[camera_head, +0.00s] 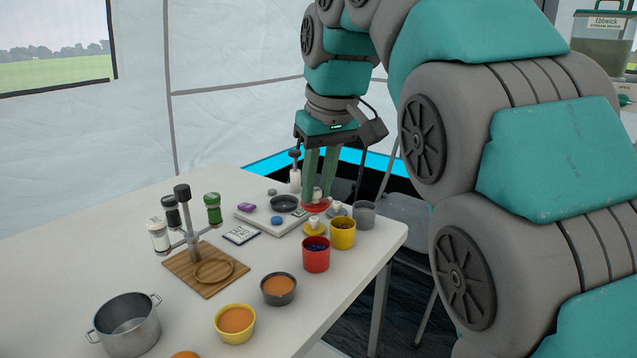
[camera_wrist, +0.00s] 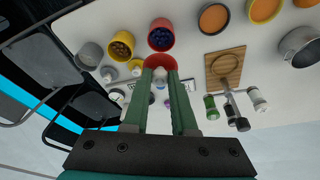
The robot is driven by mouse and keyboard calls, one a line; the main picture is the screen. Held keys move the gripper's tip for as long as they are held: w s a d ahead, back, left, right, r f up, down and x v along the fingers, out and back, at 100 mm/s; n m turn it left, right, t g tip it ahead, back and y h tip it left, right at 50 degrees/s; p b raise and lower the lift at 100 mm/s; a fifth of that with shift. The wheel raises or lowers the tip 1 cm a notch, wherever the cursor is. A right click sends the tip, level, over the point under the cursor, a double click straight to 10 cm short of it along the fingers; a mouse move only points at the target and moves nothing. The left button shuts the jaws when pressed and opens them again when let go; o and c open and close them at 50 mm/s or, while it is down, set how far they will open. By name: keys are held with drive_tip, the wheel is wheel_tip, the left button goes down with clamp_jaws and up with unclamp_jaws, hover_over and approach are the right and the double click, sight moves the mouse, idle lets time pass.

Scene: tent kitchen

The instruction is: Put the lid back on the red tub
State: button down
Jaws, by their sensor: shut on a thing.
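The red tub (camera_head: 316,256) stands open on the table, with dark blue contents showing. It also shows in the wrist view (camera_wrist: 161,49). The red lid (camera_head: 316,208) has a pale knob, and my gripper (camera_head: 318,188) is shut on that knob. The lid hangs between the fingertips in the wrist view (camera_wrist: 160,62), red rim outward. In the head view it appears behind the red tub, apart from it, above the yellow lid. Its exact height over the table is hard to tell.
A yellow tub (camera_head: 343,236) and a grey tub (camera_head: 364,216) stand open behind the red tub. A yellow lid (camera_head: 315,231) and a grey lid (camera_head: 337,210) lie near them. Bowls of orange food (camera_head: 235,322), a pot (camera_head: 128,325) and a spice rack (camera_head: 205,270) stand leftward.

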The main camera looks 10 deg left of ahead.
sight(320, 208)
drive_tip(key=shift+f+b, duration=1.35)
drive_tip(key=shift+f, duration=1.85)
drive_tip(key=shift+f, duration=0.15)
drive_tip(key=c, duration=0.6)
unclamp_jaws()
drive_tip(key=shift+c, duration=0.2)
drive_tip(key=shift+o, duration=0.3)
drive_tip(key=o, duration=0.4)
